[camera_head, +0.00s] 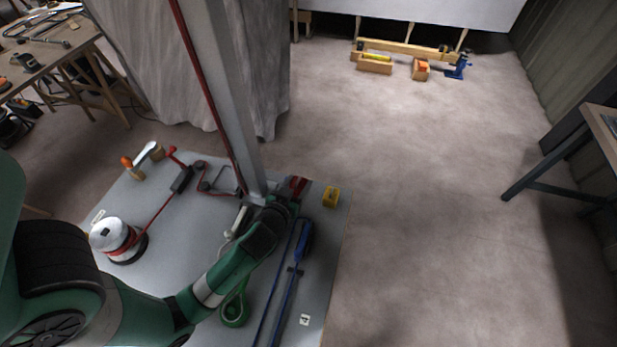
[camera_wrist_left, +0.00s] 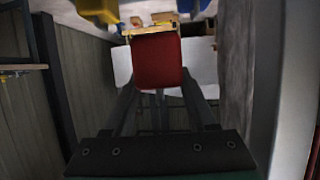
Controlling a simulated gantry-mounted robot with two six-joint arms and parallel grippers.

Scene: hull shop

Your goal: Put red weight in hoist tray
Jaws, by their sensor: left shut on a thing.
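My left gripper (camera_head: 290,190) is at the far edge of the grey board, near the foot of the grey post. It is shut on the red weight (camera_head: 299,185), which is partly hidden by my arm in the head view. In the left wrist view the red weight (camera_wrist_left: 157,62) sits between the two dark fingers. I cannot pick out the hoist tray with certainty. My right gripper is not in view.
A yellow block (camera_head: 331,197) stands just right of the red weight. The grey post (camera_head: 222,90) rises close behind my gripper. A blue long-handled tool (camera_head: 293,270) lies on the grey board (camera_head: 325,285). A white-and-red round device (camera_head: 112,237) stands left. Open floor lies right.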

